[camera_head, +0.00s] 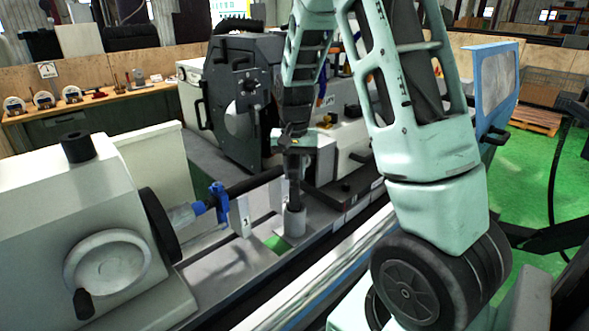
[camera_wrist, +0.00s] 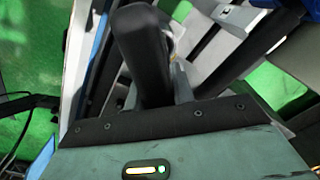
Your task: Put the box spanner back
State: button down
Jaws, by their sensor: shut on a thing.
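My gripper (camera_head: 293,150) points down over the grinder's bed in the head view, shut on the upper part of a dark upright thing that I take to be the box spanner (camera_head: 293,187). Its lower end meets a short grey cylinder (camera_head: 294,220) standing at the bed. I cannot tell whether the cylinder is part of the spanner or a separate holder around its end. In the wrist view a thick black shape (camera_wrist: 143,50) rises in front of the camera. It hides the grip, and I cannot tell whether it is a finger or the spanner.
Two pale upright plates (camera_head: 240,216) stand just left of the cylinder, near a blue clamp (camera_head: 218,200). A white headstock with a handwheel (camera_head: 107,262) is at the left. The grinding wheel housing (camera_head: 240,100) is behind. A wooden bench (camera_head: 95,100) holds gauges at the back left.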

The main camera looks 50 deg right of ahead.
jog(key=c, duration=1.2)
grip_release()
notch_tip(320, 180, up, 12)
jog(key=shift+r+b, duration=0.2)
jog(key=shift+b, duration=0.85)
jog(key=s+a+f+n, duration=0.2)
jog(key=s+a+n, duration=0.15)
jog(key=a, duration=0.85)
jog(key=s+a+f+n, duration=0.25)
jog(key=a+n, duration=0.25)
jog(key=a, duration=0.8)
jog(key=s+a+f+n, duration=0.1)
jog(key=s+a+n, duration=0.2)
jog(key=s, duration=0.2)
jog(key=s+a+f+n, duration=0.2)
jog(key=s+a+n, duration=0.1)
jog(key=s, duration=0.3)
jog(key=s+a+f+n, duration=0.2)
jog(key=s+a+n, duration=0.1)
jog(key=s+a, duration=0.2)
jog(key=shift+s+f+y, duration=0.15)
jog(key=shift+f+y, duration=0.05)
jog(key=shift+y, duration=0.1)
